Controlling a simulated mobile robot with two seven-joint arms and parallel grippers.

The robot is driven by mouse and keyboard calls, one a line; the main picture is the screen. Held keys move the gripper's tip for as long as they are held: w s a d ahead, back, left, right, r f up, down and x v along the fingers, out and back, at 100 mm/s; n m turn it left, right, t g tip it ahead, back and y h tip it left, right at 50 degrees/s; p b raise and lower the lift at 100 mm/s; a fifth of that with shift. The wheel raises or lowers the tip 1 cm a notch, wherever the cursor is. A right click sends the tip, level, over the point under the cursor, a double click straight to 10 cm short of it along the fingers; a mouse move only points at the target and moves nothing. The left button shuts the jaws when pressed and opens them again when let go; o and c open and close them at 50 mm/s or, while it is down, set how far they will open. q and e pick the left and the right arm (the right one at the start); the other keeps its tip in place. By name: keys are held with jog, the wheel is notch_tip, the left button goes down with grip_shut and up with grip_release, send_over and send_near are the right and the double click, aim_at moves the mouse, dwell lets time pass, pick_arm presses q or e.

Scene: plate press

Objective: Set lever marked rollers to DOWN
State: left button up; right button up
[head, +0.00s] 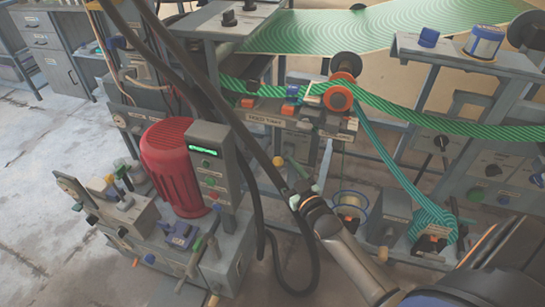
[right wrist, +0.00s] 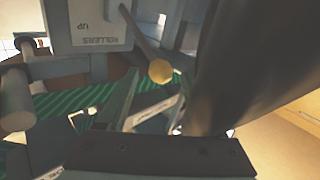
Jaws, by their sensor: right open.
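The lever marked rollers shows in the right wrist view as a thin rod with a round yellow knob (right wrist: 160,71). It leans out from a grey plate (right wrist: 98,25) whose upside-down label reads ROLLERS and UP. In the head view a yellow knob (head: 278,161), which looks like the same one, sits below the feed tray. My right gripper (head: 304,190) is open just below and right of that knob. In the right wrist view the knob lies just beyond the open fingertips (right wrist: 157,82); I see no clear contact. The left gripper is not in view.
Green striped web (head: 420,118) runs over an orange roller (head: 338,98) above my right arm. A red motor (head: 177,165) and a control box (head: 212,165) stand to the left. Thick black cables hang close to my gripper. A wire spool (head: 350,202) lies behind my arm.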

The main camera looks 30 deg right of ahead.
aim_at(283, 156)
jog(key=w+b, duration=0.1)
jog(key=w, duration=0.5)
jog(key=shift+w+d, duration=0.15)
grip_shut()
dwell(0.4)
dwell(0.9)
